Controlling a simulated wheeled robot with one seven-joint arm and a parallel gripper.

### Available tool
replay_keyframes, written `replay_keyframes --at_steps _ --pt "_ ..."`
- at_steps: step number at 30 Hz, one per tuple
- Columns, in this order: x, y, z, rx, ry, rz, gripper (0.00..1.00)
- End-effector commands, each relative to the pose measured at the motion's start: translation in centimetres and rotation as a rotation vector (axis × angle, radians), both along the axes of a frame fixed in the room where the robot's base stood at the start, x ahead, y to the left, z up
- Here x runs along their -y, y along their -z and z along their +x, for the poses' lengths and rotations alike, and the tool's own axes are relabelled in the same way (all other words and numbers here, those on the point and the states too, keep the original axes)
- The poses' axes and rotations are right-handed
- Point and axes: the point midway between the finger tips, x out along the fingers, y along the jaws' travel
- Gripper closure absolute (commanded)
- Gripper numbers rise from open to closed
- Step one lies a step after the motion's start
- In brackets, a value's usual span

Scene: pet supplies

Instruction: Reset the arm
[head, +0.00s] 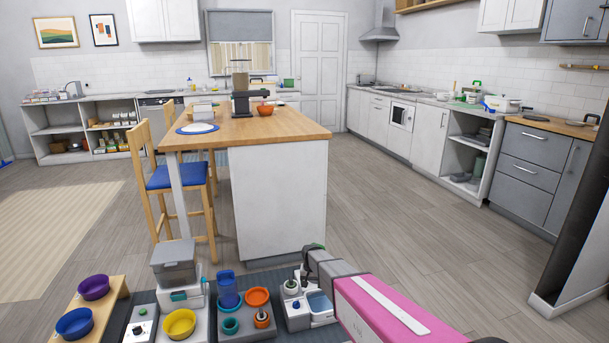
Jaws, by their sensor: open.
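My arm reaches in from the bottom right, with a pink link and a grey joint at its far end. I cannot make out my gripper or its fingers. The arm end is above and beside a white unit with a blue basin (319,302). On the counter (262,281) at the bottom stand a yellow bowl (180,323), a grey lidded bin (174,264), a blue container (229,289) and an orange bowl (257,297). A purple bowl (93,287) and a blue bowl (75,324) sit on a wooden stand (112,297) at the left.
A wooden-topped island (275,131) stands ahead, with blue-seated stools (176,176) at its left. Kitchen cabinets (430,135) line the right wall. A dark upright panel (577,235) is at the far right. Open floor (420,220) lies between the island and the cabinets.

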Motion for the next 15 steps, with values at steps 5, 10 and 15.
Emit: replay_keyframes --at_steps 5,10,15 --pt "6.3 -8.4 -8.6 0.004 -0.023 0.001 0.32" --pt "11.0 -15.0 -16.3 0.005 -0.051 0.0 0.32" --pt "14.4 -20.0 -23.2 0.006 -0.077 -0.001 0.32"
